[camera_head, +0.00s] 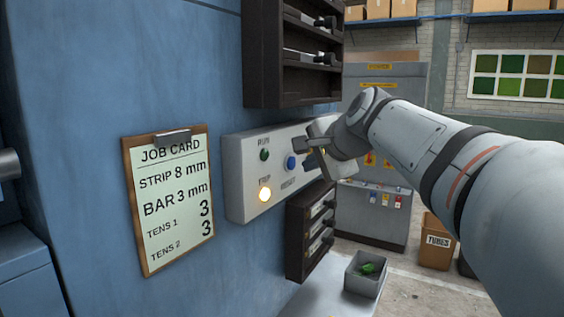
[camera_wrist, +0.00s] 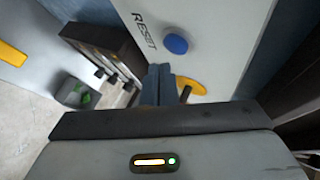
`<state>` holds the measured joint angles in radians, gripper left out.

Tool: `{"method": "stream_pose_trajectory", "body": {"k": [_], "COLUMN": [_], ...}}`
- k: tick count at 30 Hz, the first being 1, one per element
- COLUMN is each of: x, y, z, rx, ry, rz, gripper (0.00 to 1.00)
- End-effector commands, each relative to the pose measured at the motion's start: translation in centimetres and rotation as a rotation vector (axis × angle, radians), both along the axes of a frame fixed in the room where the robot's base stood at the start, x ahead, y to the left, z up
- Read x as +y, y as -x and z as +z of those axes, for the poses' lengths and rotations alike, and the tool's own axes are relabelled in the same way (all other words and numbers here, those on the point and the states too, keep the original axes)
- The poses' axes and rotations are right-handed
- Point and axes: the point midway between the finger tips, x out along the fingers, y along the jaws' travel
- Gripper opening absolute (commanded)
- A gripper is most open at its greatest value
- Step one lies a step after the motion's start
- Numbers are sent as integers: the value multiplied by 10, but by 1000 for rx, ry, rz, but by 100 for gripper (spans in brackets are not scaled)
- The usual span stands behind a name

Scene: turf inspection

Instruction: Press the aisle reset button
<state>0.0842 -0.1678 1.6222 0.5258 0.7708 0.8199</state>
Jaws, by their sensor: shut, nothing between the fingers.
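The reset button is a round blue button (camera_head: 291,162) beside the word RESET on a light grey control panel (camera_head: 240,200) fixed to the blue wall. In the wrist view the blue button (camera_wrist: 176,44) stands out of the panel, just beyond my fingertips. My gripper (camera_head: 314,158) is in front of the panel, right of the button in the head view. In the wrist view its fingers (camera_wrist: 158,70) are together and empty. They appear apart from the button; the exact gap is hard to tell.
Dark racks (camera_head: 290,75) stick out above and below the panel. A grey bin (camera_head: 366,275) sits below.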

Motion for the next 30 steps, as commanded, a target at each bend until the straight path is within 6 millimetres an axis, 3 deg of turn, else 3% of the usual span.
{"method": "stream_pose_trajectory", "body": {"k": [8,30], "x": [3,0], "y": [-7,0], "z": [-3,-1], "rx": [5,0], "ry": [2,0], "rz": [1,0], "gripper": [0,0]}}
